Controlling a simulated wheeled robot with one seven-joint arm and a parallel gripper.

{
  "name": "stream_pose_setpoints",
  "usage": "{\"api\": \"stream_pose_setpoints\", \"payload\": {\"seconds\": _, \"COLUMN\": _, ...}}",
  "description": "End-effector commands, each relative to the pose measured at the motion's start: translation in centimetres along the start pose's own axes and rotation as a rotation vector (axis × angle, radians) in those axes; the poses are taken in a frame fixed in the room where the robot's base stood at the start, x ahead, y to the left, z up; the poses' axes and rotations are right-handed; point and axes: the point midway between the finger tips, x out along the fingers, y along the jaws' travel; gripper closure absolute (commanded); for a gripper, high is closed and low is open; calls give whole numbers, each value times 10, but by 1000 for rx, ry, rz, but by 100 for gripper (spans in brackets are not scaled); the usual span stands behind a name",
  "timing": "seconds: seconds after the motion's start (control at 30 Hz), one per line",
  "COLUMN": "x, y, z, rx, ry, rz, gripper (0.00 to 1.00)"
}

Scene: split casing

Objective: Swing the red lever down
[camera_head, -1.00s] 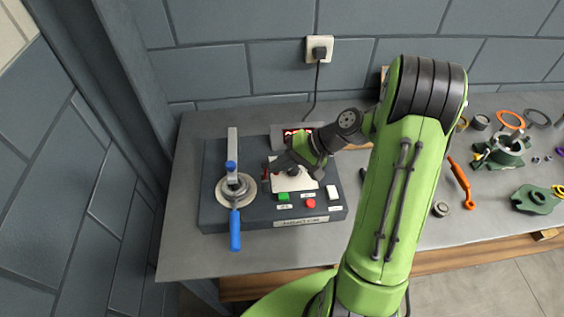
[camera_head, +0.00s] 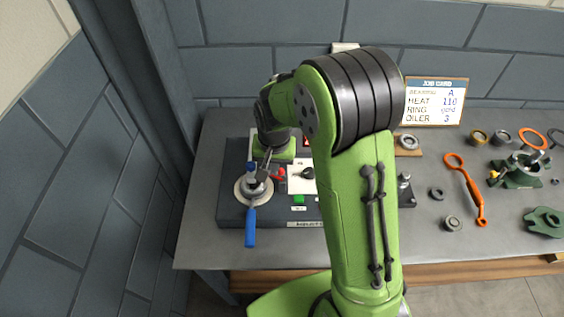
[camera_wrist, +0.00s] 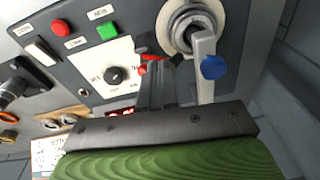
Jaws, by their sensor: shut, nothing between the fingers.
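The red lever is a small red part (camera_head: 279,174) on the dark control box (camera_head: 232,207), between the white dial plate (camera_head: 301,180) and the round metal fitting with the blue handle. In the wrist view its red end (camera_wrist: 149,66) shows by the tips of my fingers, partly hidden by them. My gripper (camera_head: 263,168) is shut and empty, reaching down just left of the red lever. In the wrist view my gripper (camera_wrist: 157,68) lies between the dial plate and the metal fitting. I cannot tell whether the fingers touch the lever.
The blue handle (camera_head: 250,228) points toward the front. A grey bar with a blue knob (camera_wrist: 213,67) stands close beside my fingers. The box has a green button (camera_wrist: 107,31) and a red button (camera_wrist: 60,27). Orange tool (camera_head: 467,190) and loose parts lie right; a job card (camera_head: 436,101) stands behind.

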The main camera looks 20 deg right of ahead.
Motion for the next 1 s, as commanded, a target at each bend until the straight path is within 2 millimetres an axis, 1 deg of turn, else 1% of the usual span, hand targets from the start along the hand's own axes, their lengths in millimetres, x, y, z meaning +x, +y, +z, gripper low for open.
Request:
{"api": "stream_pose_setpoints", "payload": {"seconds": 0.03, "x": 2, "y": -6, "z": 1, "rx": -11, "ry": 3, "rz": 39, "gripper": 100}}
{"api": "stream_pose_setpoints", "payload": {"seconds": 0.1, "x": 4, "y": -9, "z": 2, "rx": -16, "ry": 7, "rz": 92, "gripper": 100}}
{"api": "stream_pose_setpoints", "payload": {"seconds": 0.4, "x": 11, "y": -20, "z": 3, "rx": -9, "ry": 7, "rz": 85, "gripper": 100}}
{"api": "stream_pose_setpoints", "payload": {"seconds": 0.67, "x": 14, "y": -24, "z": 4, "rx": -8, "ry": 6, "rz": 85, "gripper": 100}}
{"api": "stream_pose_setpoints", "payload": {"seconds": 1.0, "x": 15, "y": -25, "z": 4, "rx": -8, "ry": 6, "rz": 84, "gripper": 100}}
